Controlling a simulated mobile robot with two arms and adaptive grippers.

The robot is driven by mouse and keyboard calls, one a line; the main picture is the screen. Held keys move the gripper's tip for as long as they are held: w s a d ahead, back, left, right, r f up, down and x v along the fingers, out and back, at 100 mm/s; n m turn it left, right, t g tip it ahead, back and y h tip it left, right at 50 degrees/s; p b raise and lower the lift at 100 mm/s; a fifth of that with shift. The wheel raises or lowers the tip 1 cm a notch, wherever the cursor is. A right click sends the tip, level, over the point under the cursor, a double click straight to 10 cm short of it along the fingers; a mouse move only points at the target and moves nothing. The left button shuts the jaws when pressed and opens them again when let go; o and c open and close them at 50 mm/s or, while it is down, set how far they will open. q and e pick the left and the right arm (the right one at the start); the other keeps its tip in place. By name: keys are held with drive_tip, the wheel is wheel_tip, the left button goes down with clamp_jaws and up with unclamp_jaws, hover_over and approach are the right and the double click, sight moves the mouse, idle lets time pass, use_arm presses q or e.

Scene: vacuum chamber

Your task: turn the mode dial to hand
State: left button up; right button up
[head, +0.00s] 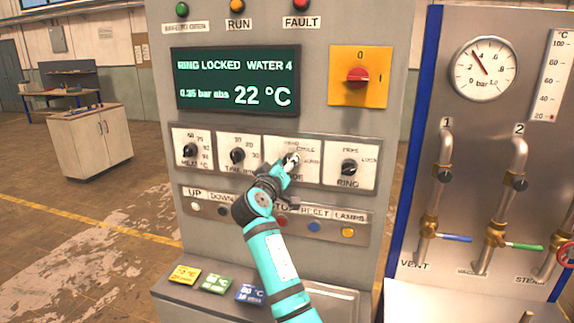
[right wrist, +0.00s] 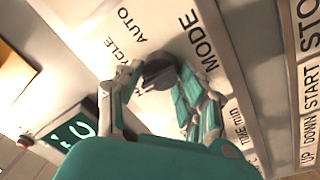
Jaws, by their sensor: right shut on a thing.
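The mode dial (right wrist: 160,68) is a dark round knob on a white label plate (head: 309,174) in the panel's dial row. In the head view my right gripper (head: 290,161) is at this knob and covers most of it and part of the lettering. The right wrist view shows the two fingers of my right gripper (right wrist: 158,90) on either side of the knob, shut on it. AUTO and CYCLE can be read beside the knob; the hand mark is mostly hidden by a finger. I cannot tell which mark the knob points to. My left gripper is not in view.
The heat dial (head: 190,150), time dial (head: 237,156) and ring dial (head: 349,167) share the row. Below runs a button strip (head: 210,197). Above are the display (head: 237,80) and a red switch (head: 358,77) on yellow. Pipes with valves stand at the right.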

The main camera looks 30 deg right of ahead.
drive_tip(key=shift+r, duration=0.1)
drive_tip(key=o, duration=1.1)
drive_tip(key=shift+o, duration=0.2)
drive_tip(key=shift+a, duration=0.1)
drive_tip(key=v, duration=1.1)
drive_tip(key=shift+s+a, duration=0.2)
drive_tip(key=shift+a, duration=0.1)
